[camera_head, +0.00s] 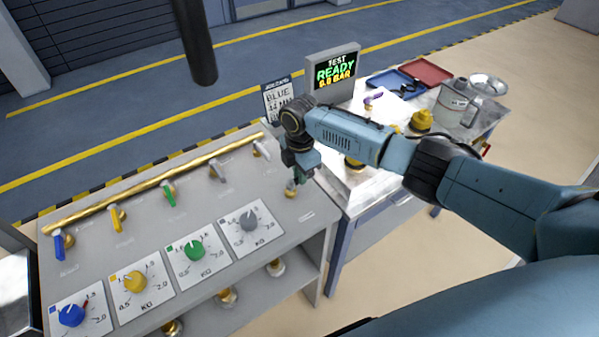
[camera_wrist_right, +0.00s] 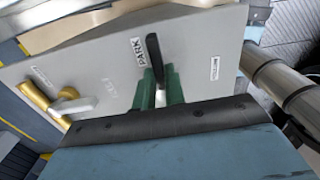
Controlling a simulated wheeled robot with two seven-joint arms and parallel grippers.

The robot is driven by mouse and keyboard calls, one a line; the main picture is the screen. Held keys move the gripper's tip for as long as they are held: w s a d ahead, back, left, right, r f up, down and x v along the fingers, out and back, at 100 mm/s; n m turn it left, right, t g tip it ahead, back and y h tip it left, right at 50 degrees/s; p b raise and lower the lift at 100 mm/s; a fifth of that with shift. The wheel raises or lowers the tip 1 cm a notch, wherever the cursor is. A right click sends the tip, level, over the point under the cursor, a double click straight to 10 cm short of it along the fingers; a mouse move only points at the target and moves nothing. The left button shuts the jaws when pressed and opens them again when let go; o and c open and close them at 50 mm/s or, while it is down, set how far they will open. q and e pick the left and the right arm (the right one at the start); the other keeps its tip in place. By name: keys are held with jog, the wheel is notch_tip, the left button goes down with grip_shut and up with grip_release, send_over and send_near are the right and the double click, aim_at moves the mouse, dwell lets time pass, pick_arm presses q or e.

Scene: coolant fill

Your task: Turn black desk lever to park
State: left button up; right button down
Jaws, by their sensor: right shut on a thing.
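The black desk lever (camera_wrist_right: 154,52) shows in the right wrist view, standing up from between two green fingertips. A "PARK" label (camera_wrist_right: 138,52) lies just left of its upper end. My right gripper (camera_wrist_right: 160,88) is shut on the lever's lower part, and its fingers hide the lever's base. In the head view my right gripper (camera_head: 294,180) points down at the right end of the grey desk (camera_head: 313,218), with a brassy fitting (camera_head: 291,191) under it. The lever itself is hidden there. My left gripper is not in view.
Several coloured levers, such as the blue one (camera_head: 59,243) and the yellow one (camera_head: 116,220), stand along a brass pipe (camera_head: 150,182). Dials (camera_head: 194,249) line the desk front. A screen reading "READY" (camera_head: 335,72) stands behind my right arm, near a cluttered side table (camera_head: 393,189).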

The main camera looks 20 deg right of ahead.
jog(key=c, duration=1.5)
grip_release()
jog(key=shift+a, duration=0.1)
jog(key=shift+o, duration=0.2)
jog(key=shift+r, duration=0.1)
notch_tip(320, 180, up, 13)
jog(key=shift+r, duration=0.15)
